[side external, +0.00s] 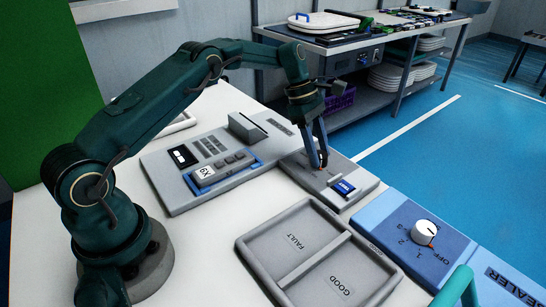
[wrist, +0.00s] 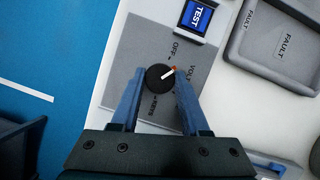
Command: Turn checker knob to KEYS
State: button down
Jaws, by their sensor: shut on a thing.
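The checker is a grey panel; its bare top shows in the wrist view (wrist: 125,60) and in the side external view (side external: 305,180). Its black round knob (wrist: 155,79) has a white pointer with a red tip. The pointer aims right and slightly up, near VOLT and away from KEYS, which is printed below the knob. OFF is printed above right. My gripper (wrist: 160,75) has its two blue fingers on either side of the knob, shut on it. In the side external view my gripper (side external: 322,165) reaches down to the panel and hides most of the knob.
A blue TEST display (side external: 343,187) sits on the checker's right part. A grey FAULT/GOOD tray (side external: 262,262) lies in front. A blue box with a white OFF dial (side external: 424,233) stands at the right. A keyed console (side external: 185,200) is to the left.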

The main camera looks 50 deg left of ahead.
aim_at(319, 153)
dwell(0.4)
jog(key=shift+c, duration=2)
grip_release()
jog(key=shift+r, duration=0.1)
jog(key=shift+v, duration=2.45)
jog(key=shift+a, duration=0.1)
